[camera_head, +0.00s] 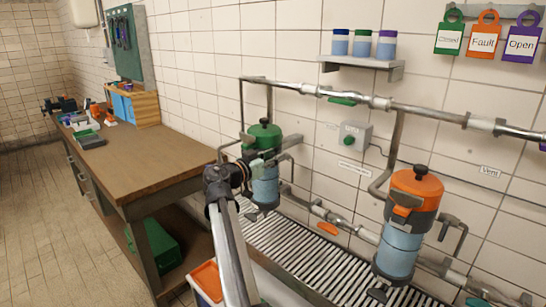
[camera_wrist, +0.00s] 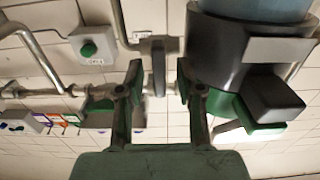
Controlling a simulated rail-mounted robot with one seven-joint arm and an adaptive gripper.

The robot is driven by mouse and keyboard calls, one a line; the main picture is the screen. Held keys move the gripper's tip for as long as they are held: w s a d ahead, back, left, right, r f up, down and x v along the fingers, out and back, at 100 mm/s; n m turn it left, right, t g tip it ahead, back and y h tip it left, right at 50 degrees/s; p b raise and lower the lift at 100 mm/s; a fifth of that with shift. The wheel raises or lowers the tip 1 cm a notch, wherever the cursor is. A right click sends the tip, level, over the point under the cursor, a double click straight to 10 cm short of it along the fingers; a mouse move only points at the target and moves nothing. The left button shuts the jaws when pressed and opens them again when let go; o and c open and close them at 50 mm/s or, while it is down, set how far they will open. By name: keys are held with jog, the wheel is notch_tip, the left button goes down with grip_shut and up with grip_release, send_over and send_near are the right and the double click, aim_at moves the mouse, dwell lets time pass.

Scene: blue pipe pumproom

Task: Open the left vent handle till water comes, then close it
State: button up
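The left pump (camera_head: 265,188) has a green top and a blue body and stands against the tiled wall. My gripper (camera_head: 266,158) is at its upper front in the head view. The wrist view appears upside down. There, the open fingers of my gripper (camera_wrist: 159,82) stand on either side of a grey vent handle (camera_wrist: 158,66), with a visible gap on both sides. The pump's dark collar (camera_wrist: 225,55) is just right of the fingers. In the head view my arm and gripper partly hide the pump and the handle. I see no water flowing.
An orange-topped pump (camera_head: 400,230) with its own side vent pipe stands to the right. A wooden workbench (camera_head: 150,165) is on the left. Pipes (camera_head: 420,113) and a green-button box (camera_head: 352,135) are on the wall.

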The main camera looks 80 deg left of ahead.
grip_shut()
jog(key=shift+f+b, duration=0.1)
jog(key=shift+b, duration=0.25)
jog(key=n+b, duration=0.2)
jog(key=shift+s+a+f+n, duration=0.1)
jog(key=shift+n, duration=0.3)
jog(key=n+b, duration=0.1)
jog(key=n, duration=0.1)
jog(key=n+b, duration=0.1)
jog(key=n, duration=0.1)
jog(key=shift+s+a+n, duration=0.15)
jog(key=shift+a+n, duration=0.05)
jog(key=shift+n, duration=0.2)
